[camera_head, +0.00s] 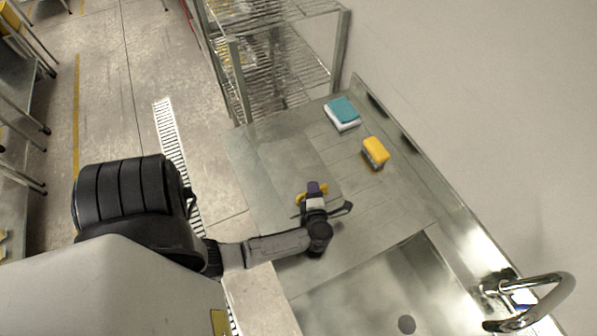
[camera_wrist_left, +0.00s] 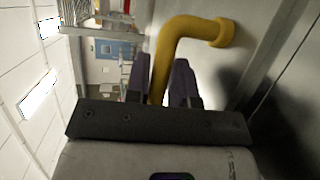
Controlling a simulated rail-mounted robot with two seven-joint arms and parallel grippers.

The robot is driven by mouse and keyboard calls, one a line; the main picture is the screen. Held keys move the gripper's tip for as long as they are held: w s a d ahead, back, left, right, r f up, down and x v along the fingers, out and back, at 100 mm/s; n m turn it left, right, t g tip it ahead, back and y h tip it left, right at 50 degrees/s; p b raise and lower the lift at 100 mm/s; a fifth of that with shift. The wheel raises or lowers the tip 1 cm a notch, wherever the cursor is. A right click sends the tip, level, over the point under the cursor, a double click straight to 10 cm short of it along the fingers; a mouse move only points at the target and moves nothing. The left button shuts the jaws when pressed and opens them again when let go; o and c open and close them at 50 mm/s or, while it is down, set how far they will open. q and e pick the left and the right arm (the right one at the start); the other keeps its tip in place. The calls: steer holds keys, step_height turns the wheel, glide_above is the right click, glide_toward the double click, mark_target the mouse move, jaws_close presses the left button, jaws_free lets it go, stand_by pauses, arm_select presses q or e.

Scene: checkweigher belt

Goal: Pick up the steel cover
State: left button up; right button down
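The steel cover (camera_head: 285,163) looks like a flat grey plate lying on the steel counter, with a yellow bar handle (camera_head: 299,197) on it. My left gripper (camera_head: 315,188) is over the handle, its dark purple fingers pointing at it. In the left wrist view the bent yellow handle (camera_wrist_left: 187,27) runs between the two fingers (camera_wrist_left: 162,82). The fingers lie close against both sides of it and appear shut on it. The handle's far foot meets the grey plate. The part of the handle under the gripper is hidden in the head view. My right gripper is not in view.
A sink basin (camera_head: 375,290) with a drain is at the front, with a chrome faucet (camera_head: 540,305) at right. A wire rack (camera_head: 270,70) stands behind.

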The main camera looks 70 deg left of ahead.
arm_select(q)
jaws_close()
steer(key=shift+r, duration=0.25)
